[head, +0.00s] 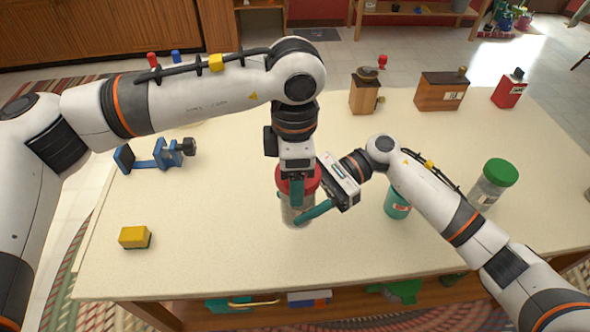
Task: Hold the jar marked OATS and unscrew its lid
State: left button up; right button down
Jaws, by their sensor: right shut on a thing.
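A clear jar (290,213) with a red lid (283,180) stands upright on the table near the middle. Its label is hidden, so I cannot read OATS on it. My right gripper (303,212) comes in from the right and is shut on the jar's body; one teal finger crosses the front. My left gripper (297,192) points straight down at the red lid from above, with a teal finger in front of it. Its other finger is hidden, so I cannot tell whether it grips the lid.
A green-lidded jar (492,182) and a teal container (396,205) stand to the right, near my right arm. A yellow sponge (134,236) and a blue clamp (155,158) lie left. A grinder (364,95), wooden box (440,95) and red box (508,92) stand behind.

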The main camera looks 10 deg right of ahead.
pick_arm(q)
jog(key=n, duration=0.6)
jog(key=shift+s+n, duration=0.1)
jog(key=shift+n, duration=0.3)
jog(key=n, duration=0.4)
jog(key=shift+d, duration=0.1)
jog(key=n, duration=0.4)
jog(key=shift+s+d, duration=0.1)
jog(key=n, duration=0.6)
jog(key=shift+d, duration=0.15)
jog(key=shift+r, duration=0.2)
jog(key=shift+r, duration=0.95)
